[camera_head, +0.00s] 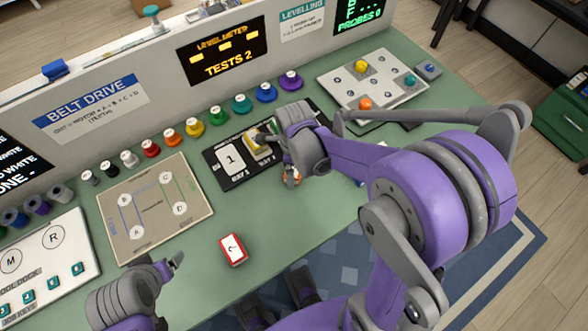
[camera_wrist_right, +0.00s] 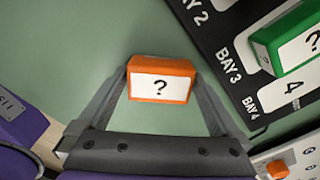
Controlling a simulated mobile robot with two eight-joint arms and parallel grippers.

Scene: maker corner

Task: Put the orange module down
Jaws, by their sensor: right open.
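The orange module (camera_wrist_right: 160,88), a box with a white "?" face, lies on the green bench between the fingers of my right gripper (camera_wrist_right: 160,76). The gripper is open, with a finger on each side of it; whether either touches it I cannot tell. In the head view my right gripper (camera_head: 290,178) is at the near edge of the black bay board (camera_head: 237,180), and only a bit of orange shows there. The module lies beside the board, off its bays. My left gripper (camera_head: 172,264) is at the lower left, apart from everything; its jaw gap is unclear.
A green module (camera_wrist_right: 288,42) sits on the board near bay 3. A yellow module (camera_head: 257,148) is also on the board. A red "?" module (camera_head: 233,250) lies on the bench near its front edge. A belt board (camera_head: 108,205) is left; a white peg board (camera_head: 385,72) is at the back right.

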